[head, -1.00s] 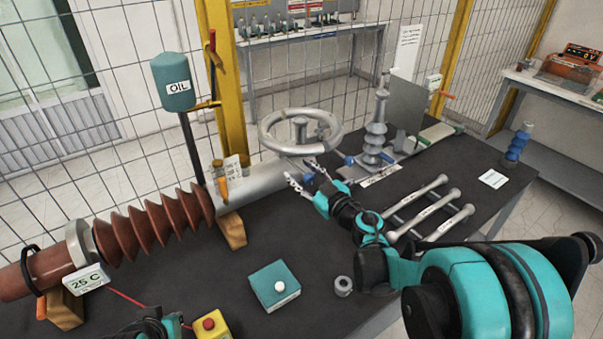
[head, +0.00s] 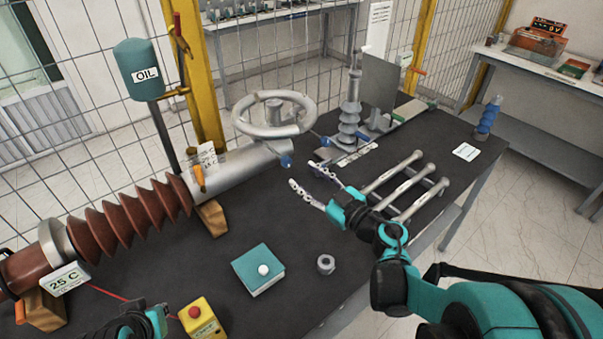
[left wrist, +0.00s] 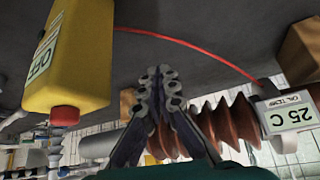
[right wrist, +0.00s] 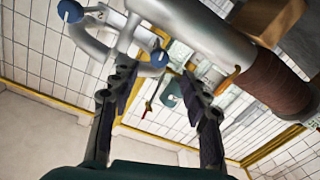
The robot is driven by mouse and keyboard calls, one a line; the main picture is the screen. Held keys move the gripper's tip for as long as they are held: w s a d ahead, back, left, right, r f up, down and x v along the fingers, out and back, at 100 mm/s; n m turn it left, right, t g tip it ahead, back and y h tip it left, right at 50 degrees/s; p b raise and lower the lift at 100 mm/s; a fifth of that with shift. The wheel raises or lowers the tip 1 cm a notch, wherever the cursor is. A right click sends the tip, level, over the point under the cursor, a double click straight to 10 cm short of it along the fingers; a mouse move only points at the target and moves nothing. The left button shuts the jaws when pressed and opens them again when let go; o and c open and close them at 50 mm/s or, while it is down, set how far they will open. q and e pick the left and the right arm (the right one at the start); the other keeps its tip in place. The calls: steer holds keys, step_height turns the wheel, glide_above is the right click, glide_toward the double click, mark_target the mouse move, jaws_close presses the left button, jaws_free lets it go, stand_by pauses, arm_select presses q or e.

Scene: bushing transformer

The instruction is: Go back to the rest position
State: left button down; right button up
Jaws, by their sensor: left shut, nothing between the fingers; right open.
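My right gripper (head: 314,190) is open and empty above the middle of the dark table, left of the grey rods. In the right wrist view its two fingers (right wrist: 163,85) stand apart with nothing between them. My left gripper (left wrist: 160,82) is shut and empty in the left wrist view, with its fingertips together. In the head view only part of the left arm (head: 138,324) shows at the bottom edge, and its fingertips cannot be made out.
The brown ribbed bushing (head: 130,217) lies at the left. A yellow box with a red button (head: 202,322), a teal box (head: 259,271) and a grey ring (head: 325,264) stand in front. A handwheel (head: 273,114), an insulator (head: 350,110) and rods (head: 405,185) lie behind and right.

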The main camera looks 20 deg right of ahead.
steer(key=shift+r, duration=0.1)
stand_by(0.3)
steer(key=s+d+r+m+h, duration=0.2)
steer(key=d+r+m+h, duration=0.3)
steer(key=d+m+h, duration=0.5)
steer(key=s+a+f+n+g+y, duration=0.2)
steer(key=s+a+f+g+y, duration=0.1)
steer(key=s+a+f+g, duration=0.6)
steer(key=s+a+f, duration=0.4)
steer(key=s+f, duration=0.2)
steer(key=shift+a+f+g, duration=0.2)
steer(key=shift+f+g, duration=0.1)
